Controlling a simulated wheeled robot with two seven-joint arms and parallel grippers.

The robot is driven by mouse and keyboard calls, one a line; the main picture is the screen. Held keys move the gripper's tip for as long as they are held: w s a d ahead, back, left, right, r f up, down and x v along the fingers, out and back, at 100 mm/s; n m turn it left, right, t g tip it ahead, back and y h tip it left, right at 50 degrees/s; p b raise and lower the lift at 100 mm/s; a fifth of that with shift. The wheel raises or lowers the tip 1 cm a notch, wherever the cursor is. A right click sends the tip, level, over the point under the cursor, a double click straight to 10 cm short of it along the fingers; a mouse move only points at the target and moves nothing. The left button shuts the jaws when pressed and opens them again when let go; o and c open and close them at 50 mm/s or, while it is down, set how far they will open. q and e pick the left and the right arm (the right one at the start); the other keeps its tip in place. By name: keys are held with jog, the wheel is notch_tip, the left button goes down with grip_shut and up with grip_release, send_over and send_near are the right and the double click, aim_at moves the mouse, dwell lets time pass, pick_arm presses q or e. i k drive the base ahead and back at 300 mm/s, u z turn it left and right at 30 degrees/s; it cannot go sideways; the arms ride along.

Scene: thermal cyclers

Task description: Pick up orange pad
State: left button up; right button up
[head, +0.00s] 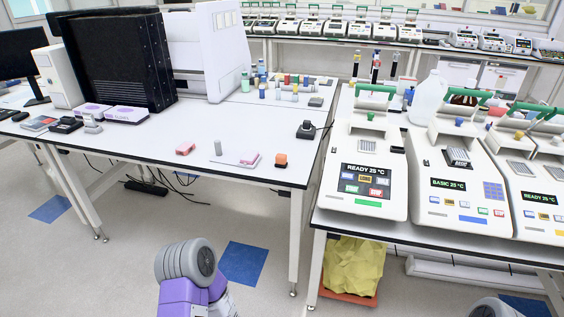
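A small orange pad (281,160) with a dark lower part lies near the front right corner of the white table (230,172). A pink pad (249,159) lies just left of it, on or beside a pale flat piece. A coral-pink block (185,148) lies further left near the front edge. Parts of my arms show at the bottom of the head view, well in front of and below the tabletop. Neither gripper's fingers can be seen, and nothing of mine touches the orange pad.
Thermal cyclers (369,179) fill the right bench, separated from the table by a narrow gap. A small black device (307,130) stands behind the orange pad. Coloured bottles and tubes (262,90) stand further back. A yellow bag (354,266) sits below the right bench.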

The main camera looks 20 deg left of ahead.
aim_at(281, 162)
jog(key=u, duration=0.05)
jog(key=k, duration=0.8)
jog(key=u, duration=1.4)
jog(key=i, duration=1.9)
jog(key=z, duration=0.8)
